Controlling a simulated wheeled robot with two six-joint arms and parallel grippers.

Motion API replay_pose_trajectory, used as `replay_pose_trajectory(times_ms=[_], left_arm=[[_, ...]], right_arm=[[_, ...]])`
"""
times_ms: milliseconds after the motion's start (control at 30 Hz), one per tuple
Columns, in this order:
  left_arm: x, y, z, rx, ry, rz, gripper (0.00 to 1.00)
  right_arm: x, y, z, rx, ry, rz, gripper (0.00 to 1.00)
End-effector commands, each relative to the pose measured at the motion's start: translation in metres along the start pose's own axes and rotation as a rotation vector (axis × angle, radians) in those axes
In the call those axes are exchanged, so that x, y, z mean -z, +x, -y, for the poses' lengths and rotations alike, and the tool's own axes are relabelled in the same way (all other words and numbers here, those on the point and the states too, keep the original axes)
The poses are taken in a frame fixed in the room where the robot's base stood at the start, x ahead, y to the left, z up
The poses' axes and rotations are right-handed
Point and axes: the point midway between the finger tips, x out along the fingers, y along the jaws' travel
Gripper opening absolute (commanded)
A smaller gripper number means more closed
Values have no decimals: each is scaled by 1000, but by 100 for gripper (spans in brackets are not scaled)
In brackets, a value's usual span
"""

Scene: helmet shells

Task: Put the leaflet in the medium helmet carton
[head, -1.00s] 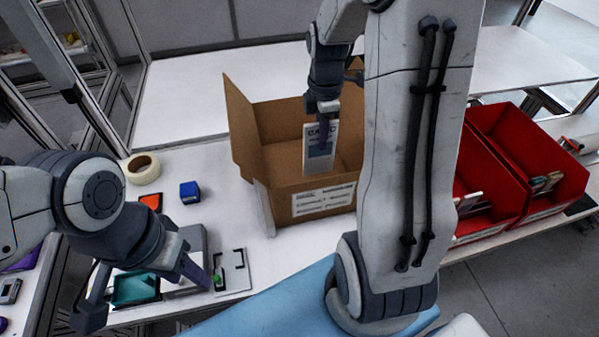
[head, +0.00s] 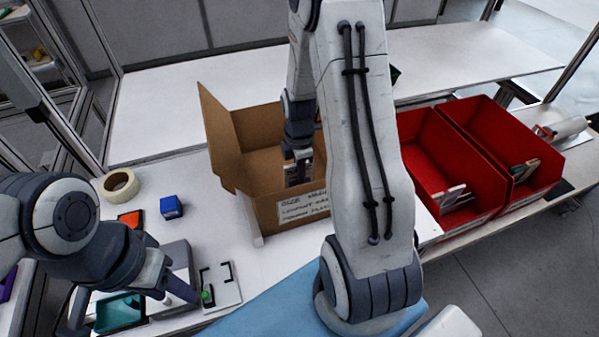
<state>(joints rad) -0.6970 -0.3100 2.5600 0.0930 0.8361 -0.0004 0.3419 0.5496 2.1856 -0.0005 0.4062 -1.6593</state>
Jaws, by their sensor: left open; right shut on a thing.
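The open brown carton (head: 238,200) stands on the white table in the middle, with a printed label on its front; the label's right part is hidden behind my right arm. My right gripper (head: 299,162) points down into the carton's opening, shut on the leaflet (head: 299,176). Only a small part of the leaflet shows, upright between the fingers near the front wall. I cannot tell whether it touches the carton floor. My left gripper (head: 128,308) is open and empty at the lower left, over a teal-topped item and a grey device.
Two red bins (head: 452,150) holding leaflets stand to the right of the carton. A tape roll (head: 119,184), a blue block (head: 171,207) and an orange-topped item (head: 131,218) lie to its left. A white plate with black brackets (head: 219,285) lies in front.

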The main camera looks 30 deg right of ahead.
Motion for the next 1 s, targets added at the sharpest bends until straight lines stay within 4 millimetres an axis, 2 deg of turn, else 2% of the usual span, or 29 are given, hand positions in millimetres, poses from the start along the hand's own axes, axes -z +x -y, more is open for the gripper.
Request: replay_pose_trajectory(times_ms=[267, 300, 367, 400, 767, 867, 1000], left_arm=[[0, 2, 0, 0, 0, 0, 50], [0, 3, 0, 0, 0, 0, 50], [0, 2, 0, 0, 0, 0, 50], [0, 2, 0, 0, 0, 0, 50], [0, -1, 0, 0, 0, 0, 50], [0, 1, 0, 0, 0, 0, 50], [0, 2, 0, 0, 0, 0, 50]], right_arm=[[0, 3, 0, 0, 0, 0, 0], [0, 3, 0, 0, 0, 0, 18], [0, 2, 0, 0, 0, 0, 41], [0, 2, 0, 0, 0, 0, 44], [0, -3, 0, -1, 0, 0, 44], [0, -14, -2, -5, 0, 0, 44], [0, -43, -2, -8, 0, 1, 44]])
